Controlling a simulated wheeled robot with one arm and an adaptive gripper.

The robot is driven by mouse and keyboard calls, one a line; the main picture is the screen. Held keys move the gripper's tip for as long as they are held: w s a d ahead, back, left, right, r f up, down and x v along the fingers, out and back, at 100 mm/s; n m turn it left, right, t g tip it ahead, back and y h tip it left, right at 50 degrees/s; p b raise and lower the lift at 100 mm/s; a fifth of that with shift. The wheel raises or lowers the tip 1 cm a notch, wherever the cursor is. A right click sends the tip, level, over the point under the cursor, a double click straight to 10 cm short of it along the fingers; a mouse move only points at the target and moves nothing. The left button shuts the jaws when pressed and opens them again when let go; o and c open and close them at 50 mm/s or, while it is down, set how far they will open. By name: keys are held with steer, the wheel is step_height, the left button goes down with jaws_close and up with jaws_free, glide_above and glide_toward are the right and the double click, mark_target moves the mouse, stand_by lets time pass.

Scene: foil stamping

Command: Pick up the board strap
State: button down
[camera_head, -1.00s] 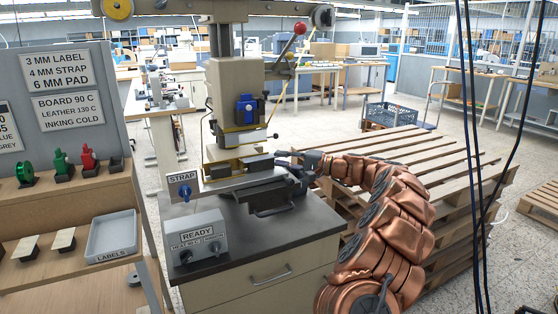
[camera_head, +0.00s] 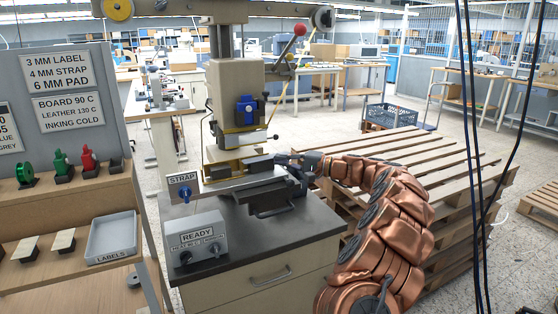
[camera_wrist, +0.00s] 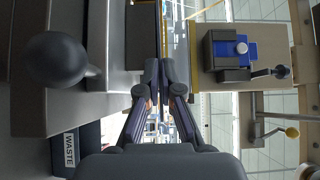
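I cannot clearly make out the board strap. My gripper (camera_head: 283,159) is at the right side of the stamping press (camera_head: 236,92), level with its bed. In the wrist view the fingertips (camera_wrist: 160,66) of my gripper are close together with a narrow gap. A thin strip-like edge (camera_wrist: 161,28) shows just beyond them; I cannot tell whether it is a strap or part of the press, or whether the fingers touch it. A "STRAP" sign (camera_head: 181,180) with a blue knob stands at the front left of the press.
A "READY" control box (camera_head: 198,244) stands on the cabinet's front left. Left is a shelf with two pale pieces (camera_head: 60,240) and a "LABELS" tray (camera_head: 111,237). A pallet stack (camera_head: 430,165) stands right. A "WASTE" bin (camera_wrist: 70,149) shows in the wrist view.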

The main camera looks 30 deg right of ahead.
stand_by(0.3)
steer(key=shift+r+p, duration=0.6)
steer(key=shift+r, duration=0.75)
steer(key=shift+f, duration=0.1)
steer(key=s+d+r+p, duration=0.3)
steer(key=s+d+r, duration=0.2)
steer(key=s+d, duration=0.4)
steer(key=shift+s, duration=0.9)
